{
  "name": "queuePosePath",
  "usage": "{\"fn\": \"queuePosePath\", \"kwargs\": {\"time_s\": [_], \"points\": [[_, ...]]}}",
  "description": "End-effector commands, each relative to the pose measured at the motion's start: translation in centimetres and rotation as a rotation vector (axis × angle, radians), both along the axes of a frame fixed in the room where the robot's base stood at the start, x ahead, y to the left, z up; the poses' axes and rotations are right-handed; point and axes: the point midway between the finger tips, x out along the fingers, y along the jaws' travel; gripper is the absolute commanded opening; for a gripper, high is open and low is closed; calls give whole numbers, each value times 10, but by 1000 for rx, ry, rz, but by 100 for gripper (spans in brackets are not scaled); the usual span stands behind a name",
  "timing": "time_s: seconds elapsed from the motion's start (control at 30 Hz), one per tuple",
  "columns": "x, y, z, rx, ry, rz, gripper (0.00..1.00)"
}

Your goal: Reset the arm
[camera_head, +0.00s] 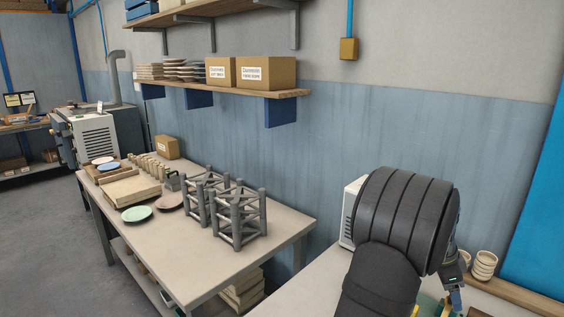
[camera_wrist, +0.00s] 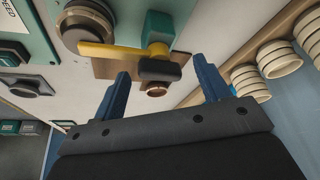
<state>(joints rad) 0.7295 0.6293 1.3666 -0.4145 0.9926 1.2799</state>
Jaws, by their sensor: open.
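My gripper (camera_wrist: 160,67) is open in the wrist view, with two blue fingers apart and nothing held between them. Past the fingers is a yellow lever (camera_wrist: 108,50) with a dark grip, beside a green block (camera_wrist: 158,27) on a brown plate. I cannot tell whether a finger touches it. In the head view my gripper (camera_head: 455,298) shows only partly at the lower right, beyond my dark arm, which hides much of the machine there.
Stacked cups (camera_head: 484,266) stand right of my gripper; similar stacks (camera_wrist: 278,60) show in the wrist view. A white machine housing (camera_head: 349,215) is behind my arm. The table (camera_head: 285,222) at left holds grey racks (camera_head: 238,215) and plates (camera_head: 136,214). A shelf (camera_head: 240,97) hangs above.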

Motion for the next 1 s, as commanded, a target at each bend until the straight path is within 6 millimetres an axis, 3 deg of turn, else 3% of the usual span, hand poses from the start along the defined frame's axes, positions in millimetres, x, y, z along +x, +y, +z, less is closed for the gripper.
{"fn": "queuePosePath", "kwargs": {"time_s": [1.0], "points": [[-8, -1, 0, 1, 0, 659, 69]]}}
